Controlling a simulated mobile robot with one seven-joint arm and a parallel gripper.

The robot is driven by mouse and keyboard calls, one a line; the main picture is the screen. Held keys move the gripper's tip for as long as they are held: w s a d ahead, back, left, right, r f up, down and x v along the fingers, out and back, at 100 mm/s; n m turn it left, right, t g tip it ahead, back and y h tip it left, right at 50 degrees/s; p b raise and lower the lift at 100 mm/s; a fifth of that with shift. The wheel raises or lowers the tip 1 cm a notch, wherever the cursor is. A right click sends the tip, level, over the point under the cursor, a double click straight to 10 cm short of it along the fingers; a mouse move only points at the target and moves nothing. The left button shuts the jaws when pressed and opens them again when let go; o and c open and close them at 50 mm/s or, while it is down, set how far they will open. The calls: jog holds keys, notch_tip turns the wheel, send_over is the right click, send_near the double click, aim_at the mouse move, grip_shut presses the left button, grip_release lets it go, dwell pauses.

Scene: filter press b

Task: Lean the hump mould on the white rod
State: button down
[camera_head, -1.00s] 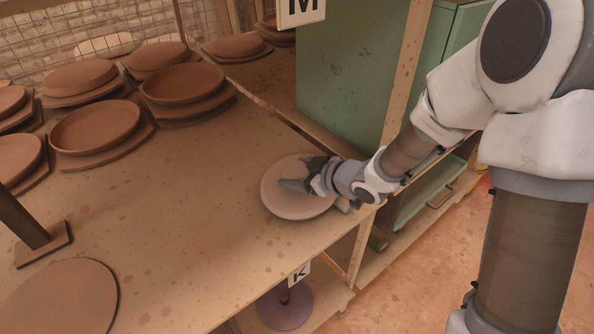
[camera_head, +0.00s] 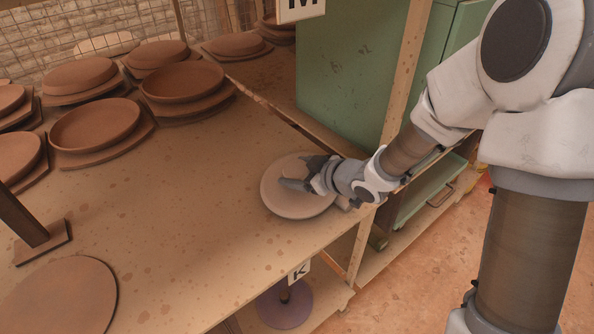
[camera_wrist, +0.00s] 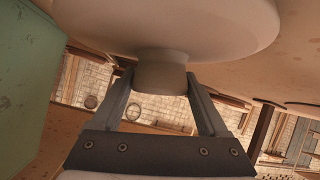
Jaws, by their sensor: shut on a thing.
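The hump mould (camera_head: 287,207) is a pale, round, dome-like disc with a short stub. It is at the right edge of the wooden shelf top (camera_head: 190,235) in the head view. In the wrist view the mould (camera_wrist: 215,25) fills the top, its stub between my fingers. My gripper (camera_head: 300,180) is shut on this stub (camera_wrist: 160,75). The mould looks roughly level; I cannot tell whether it touches the shelf top. I cannot make out a white rod in either view.
Brown clay dishes (camera_head: 95,125) on boards fill the far left. A dark post on a square foot (camera_head: 42,243) and a round brown disc (camera_head: 62,305) stand near left. A wooden upright (camera_head: 407,75) and green cabinet (camera_head: 350,70) are close behind my gripper. The shelf's middle is clear.

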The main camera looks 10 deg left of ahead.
jog(key=shift+f, duration=0.2)
grip_release()
jog(key=shift+f, duration=0.1)
jog(key=shift+d, duration=0.1)
jog(key=shift+s+d+r, duration=0.15)
jog(key=shift+d+r, duration=0.05)
jog(key=shift+r, duration=0.1)
jog(key=p+v, duration=0.2)
jog(key=v, duration=1.4)
jog(key=shift+s+d+r, duration=0.15)
jog(key=shift+d+r, duration=0.05)
